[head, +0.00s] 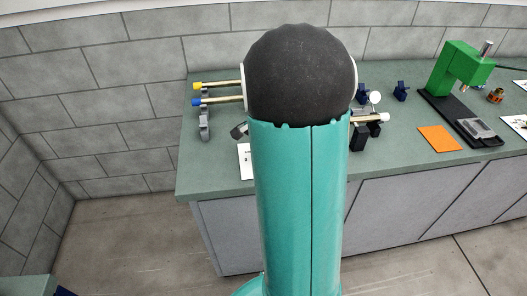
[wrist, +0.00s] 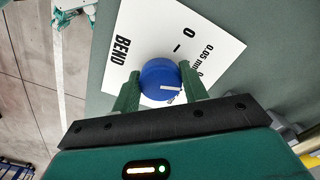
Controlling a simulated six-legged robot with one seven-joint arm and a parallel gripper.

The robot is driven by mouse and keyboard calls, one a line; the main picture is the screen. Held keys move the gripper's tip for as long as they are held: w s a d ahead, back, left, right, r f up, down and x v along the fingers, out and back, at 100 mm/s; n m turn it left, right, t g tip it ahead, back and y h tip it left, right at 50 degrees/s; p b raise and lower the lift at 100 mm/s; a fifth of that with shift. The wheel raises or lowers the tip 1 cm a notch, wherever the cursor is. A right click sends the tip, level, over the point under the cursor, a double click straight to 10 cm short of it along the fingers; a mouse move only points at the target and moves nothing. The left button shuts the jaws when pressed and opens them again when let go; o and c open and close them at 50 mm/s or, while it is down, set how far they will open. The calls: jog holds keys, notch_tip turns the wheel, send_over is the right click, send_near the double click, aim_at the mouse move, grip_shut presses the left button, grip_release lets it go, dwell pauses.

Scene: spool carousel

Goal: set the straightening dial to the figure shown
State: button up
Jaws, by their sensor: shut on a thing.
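The straightening dial is a round blue knob (wrist: 160,80) with a white pointer mark, in the wrist view. It sits on a white card (wrist: 185,35) printed with "BEND", "0.05 mm" and single figures. My gripper (wrist: 160,88) has its two green fingers on either side of the knob, shut on it. The pointer mark lies toward the lower right of the knob in that view. In the head view my teal arm hides the gripper and the knob; only a strip of the white card (head: 245,162) shows left of the arm.
The green worktop (head: 222,160) carries rods with yellow and blue ends (head: 218,85) on a grey stand. Right of my arm are dark blue blocks (head: 400,91), an orange sheet (head: 440,139) and a green press (head: 458,68). A brick wall stands behind.

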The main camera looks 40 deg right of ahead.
jog(key=shift+w+r+m, duration=0.1)
jog(key=shift+m, duration=1.5)
jog(key=shift+d, duration=0.1)
jog(key=o, duration=1)
notch_tip(320, 180, up, 14)
jog(key=shift+f, duration=0.15)
